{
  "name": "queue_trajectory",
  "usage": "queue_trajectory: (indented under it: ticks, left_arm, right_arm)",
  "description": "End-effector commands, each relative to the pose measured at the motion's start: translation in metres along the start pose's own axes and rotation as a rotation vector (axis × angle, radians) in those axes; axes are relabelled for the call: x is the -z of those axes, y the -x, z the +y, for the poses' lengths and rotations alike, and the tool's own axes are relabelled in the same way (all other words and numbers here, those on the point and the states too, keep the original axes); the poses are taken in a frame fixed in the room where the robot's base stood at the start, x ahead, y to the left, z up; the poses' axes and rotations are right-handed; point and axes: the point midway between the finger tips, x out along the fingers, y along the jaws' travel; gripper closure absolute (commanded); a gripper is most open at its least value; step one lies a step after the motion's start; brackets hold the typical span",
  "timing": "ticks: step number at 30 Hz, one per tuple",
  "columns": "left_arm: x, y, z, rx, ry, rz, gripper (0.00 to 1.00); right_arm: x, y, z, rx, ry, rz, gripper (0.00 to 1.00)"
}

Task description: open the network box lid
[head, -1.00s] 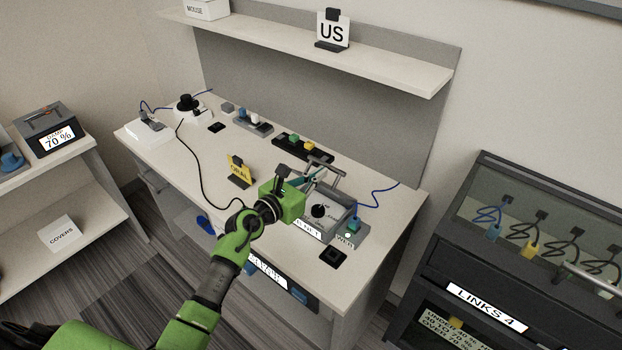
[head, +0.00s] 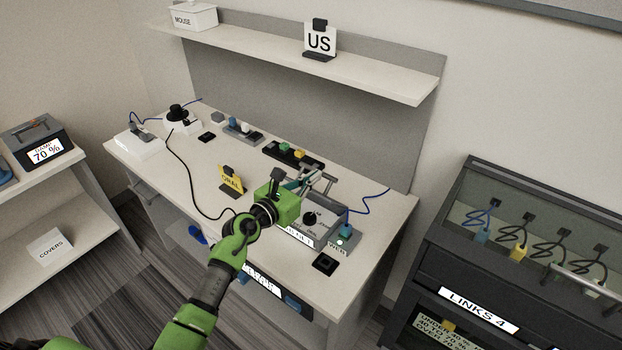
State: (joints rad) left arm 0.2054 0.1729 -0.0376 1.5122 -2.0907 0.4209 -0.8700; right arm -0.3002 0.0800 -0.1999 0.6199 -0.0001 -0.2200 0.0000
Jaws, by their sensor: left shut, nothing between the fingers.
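The network box (head: 338,226) is a grey box with a black knob on its face, at the front right of the white table. A grey bar-like frame (head: 320,174), which looks like its lid handle, stands raised at the box's back left. I cannot tell exactly how far the lid is tilted. My left gripper (head: 302,184) reaches in over the box's left side, its fingers close to the raised frame. It is shut and empty; whether it touches the frame is unclear. Its green body hides the box's left part. My right gripper is not in view.
A yellow sign (head: 231,178) stands left of the gripper. A dark tray with coloured blocks (head: 293,156) lies behind. A dark cabinet (head: 480,250) stands at right.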

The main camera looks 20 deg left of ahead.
Motion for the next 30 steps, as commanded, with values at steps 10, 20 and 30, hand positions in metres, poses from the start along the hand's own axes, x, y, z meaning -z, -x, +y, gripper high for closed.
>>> queue_trajectory:
  ticks: [10,20,30]
  left_arm:
    - [-0.017,-0.021,0.000,0.000,-0.002,-0.001,1.00]
    - [-0.026,-0.048,0.000,0.000,-0.002,0.000,1.00]
    - [-0.026,-0.058,0.000,0.001,-0.001,0.002,1.00]
  right_arm:
    - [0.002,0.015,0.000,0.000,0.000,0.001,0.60]
    - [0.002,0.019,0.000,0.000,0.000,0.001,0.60]
    - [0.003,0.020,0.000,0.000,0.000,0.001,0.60]
